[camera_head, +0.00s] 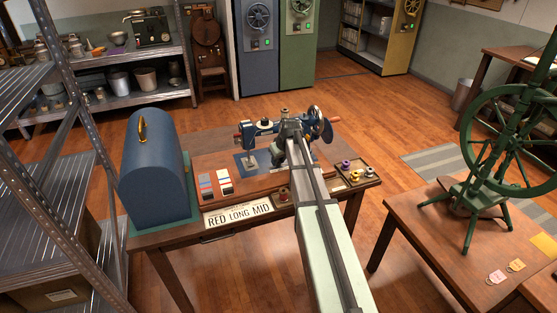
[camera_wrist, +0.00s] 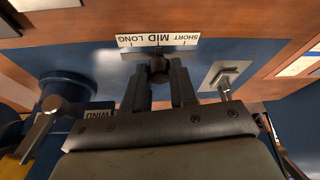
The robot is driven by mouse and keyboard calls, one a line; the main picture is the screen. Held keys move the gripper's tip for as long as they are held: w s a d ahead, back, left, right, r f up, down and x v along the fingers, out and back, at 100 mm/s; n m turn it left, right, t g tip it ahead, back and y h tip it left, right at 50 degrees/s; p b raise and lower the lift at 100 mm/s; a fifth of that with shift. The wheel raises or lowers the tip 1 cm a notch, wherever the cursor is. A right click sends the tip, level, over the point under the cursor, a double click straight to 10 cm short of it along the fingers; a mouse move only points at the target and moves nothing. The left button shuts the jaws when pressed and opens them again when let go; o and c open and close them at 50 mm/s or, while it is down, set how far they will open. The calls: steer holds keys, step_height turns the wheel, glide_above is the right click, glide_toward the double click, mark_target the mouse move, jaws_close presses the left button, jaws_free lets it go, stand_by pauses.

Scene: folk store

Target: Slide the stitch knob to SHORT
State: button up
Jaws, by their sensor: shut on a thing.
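The dark round stitch knob (camera_wrist: 158,67) shows in the wrist view, between the fingertips of my gripper (camera_wrist: 158,80), which is shut on it. Above it is a white scale (camera_wrist: 158,40), seen upside down, with LONG at left, MID in the middle and SHORT at right. The knob lines up with about MID. In the head view the blue sewing machine (camera_head: 262,127) stands on the wooden table (camera_head: 150,239), and my arm reaches over it. The knob is too small or hidden to make out there.
In the wrist view a metal lever (camera_wrist: 225,78) is right of my fingers, and another lever (camera_wrist: 40,128) is at left near a WIND label (camera_wrist: 98,114).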

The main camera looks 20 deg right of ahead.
mark_target(269, 166)
jaws_close()
steer(key=shift+a, duration=1.65)
steer(key=o, duration=0.7)
jaws_free()
steer(key=shift+o, duration=0.4)
steer(key=shift+r, duration=0.1)
